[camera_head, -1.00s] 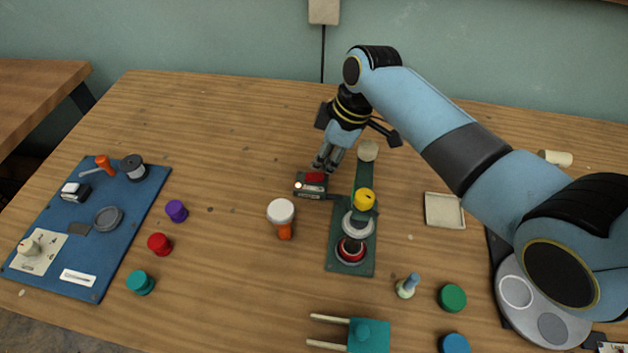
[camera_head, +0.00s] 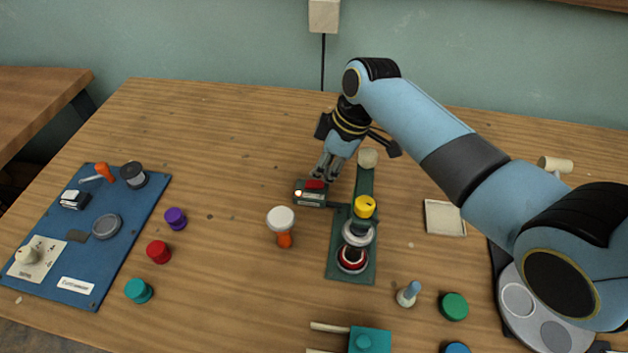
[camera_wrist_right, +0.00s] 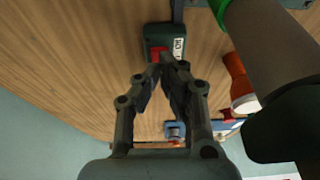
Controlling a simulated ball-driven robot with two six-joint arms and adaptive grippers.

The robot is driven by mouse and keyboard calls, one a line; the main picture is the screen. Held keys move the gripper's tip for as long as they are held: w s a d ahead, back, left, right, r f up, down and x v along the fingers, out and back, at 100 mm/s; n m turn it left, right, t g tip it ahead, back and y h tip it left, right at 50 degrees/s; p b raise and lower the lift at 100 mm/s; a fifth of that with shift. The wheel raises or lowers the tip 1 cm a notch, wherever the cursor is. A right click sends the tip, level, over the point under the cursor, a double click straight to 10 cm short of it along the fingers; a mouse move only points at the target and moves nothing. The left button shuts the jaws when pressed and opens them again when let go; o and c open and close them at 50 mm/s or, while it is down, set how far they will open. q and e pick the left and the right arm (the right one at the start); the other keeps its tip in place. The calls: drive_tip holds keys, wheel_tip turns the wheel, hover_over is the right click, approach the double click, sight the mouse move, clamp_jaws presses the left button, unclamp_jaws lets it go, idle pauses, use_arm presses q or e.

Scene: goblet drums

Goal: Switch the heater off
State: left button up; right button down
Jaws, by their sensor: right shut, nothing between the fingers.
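A small dark switch box (camera_head: 309,198) with a red rocker (camera_head: 316,185) and a pale, bright lamp (camera_head: 298,193) sits on the table beside a green board (camera_head: 340,262). The box also shows in the right wrist view (camera_wrist_right: 164,32). My right gripper (camera_head: 322,177) points down with its fingertips at the red rocker. In the right wrist view the shut, empty fingers (camera_wrist_right: 166,62) overlap the rocker's near edge; contact is hard to tell. The board carries a red-ringed part (camera_head: 352,259), a metal ring and a yellow knob (camera_head: 365,206). My left gripper is out of view.
A square tray (camera_head: 444,218) lies right of the board. The table's back left is clear.

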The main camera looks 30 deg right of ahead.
sight(323, 184)
drive_tip(key=shift+f+b, duration=0.75)
drive_tip(key=shift+f, duration=0.45)
idle(0.9)
wheel_tip(323, 184, up, 7)
drive_tip(key=p, duration=0.8)
drive_tip(key=shift+r, duration=0.15)
idle(0.4)
